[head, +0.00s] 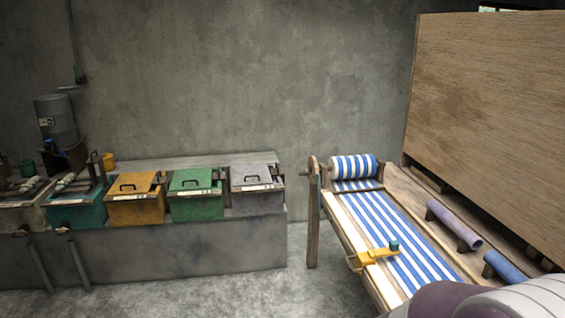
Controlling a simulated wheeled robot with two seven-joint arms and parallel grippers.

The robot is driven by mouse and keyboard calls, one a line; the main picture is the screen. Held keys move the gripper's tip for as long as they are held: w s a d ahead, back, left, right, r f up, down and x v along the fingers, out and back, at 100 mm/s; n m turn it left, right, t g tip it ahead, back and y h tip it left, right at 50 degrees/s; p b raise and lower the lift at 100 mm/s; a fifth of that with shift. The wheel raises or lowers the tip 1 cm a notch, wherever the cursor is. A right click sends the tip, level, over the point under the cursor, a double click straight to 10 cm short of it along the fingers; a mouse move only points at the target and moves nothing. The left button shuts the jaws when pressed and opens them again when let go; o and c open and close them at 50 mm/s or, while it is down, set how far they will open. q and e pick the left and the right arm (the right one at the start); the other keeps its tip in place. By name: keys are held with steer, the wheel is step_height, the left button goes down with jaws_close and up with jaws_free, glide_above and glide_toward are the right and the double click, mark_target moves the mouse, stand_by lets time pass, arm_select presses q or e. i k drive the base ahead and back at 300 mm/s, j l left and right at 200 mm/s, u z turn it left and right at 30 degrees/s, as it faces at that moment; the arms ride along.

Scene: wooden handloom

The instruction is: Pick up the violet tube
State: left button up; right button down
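A violet tube (455,222) lies slantwise on a dark support along the right side of the wooden handloom, its open end towards the lower right. A blue tube (505,267) lies in line with it, nearer the lower right corner. Neither of my grippers is in view. A part of my own body, mauve and white, fills the lower right corner and hides the near end of the loom.
Blue-and-white striped cloth (400,240) runs along the loom from a cloth roll (353,167). A tall wooden panel (485,120) stands behind the tubes. Lidded boxes (197,180) line a concrete bench at left.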

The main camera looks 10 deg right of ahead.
mark_target(467, 235)
steer(key=i+z, duration=0.1)
steer(key=i, duration=0.8)
steer(key=i+j, duration=0.15)
steer(key=i, duration=0.7)
steer(key=i+z, duration=0.25)
steer(key=z, duration=0.15)
steer(key=i+j+z, duration=0.1)
steer(key=i+z, duration=0.15)
steer(key=z, duration=0.2)
steer(key=i+j+z, duration=0.2)
steer(key=z, duration=0.2)
steer(key=i+j+z, duration=0.25)
steer(key=z, duration=0.15)
steer(key=i+z, duration=0.15)
steer(key=z, duration=0.3)
steer(key=i+j+z, duration=0.1)
steer(key=z, duration=0.3)
steer(key=i+j+z, duration=0.15)
steer(key=z, duration=0.3)
steer(key=i+j+z, duration=0.15)
steer(key=z, duration=0.25)
steer(key=j+z, duration=0.25)
steer(key=z, duration=0.2)
steer(key=i+j+z, duration=0.1)
steer(key=j+z, duration=0.15)
steer(key=z, duration=0.2)
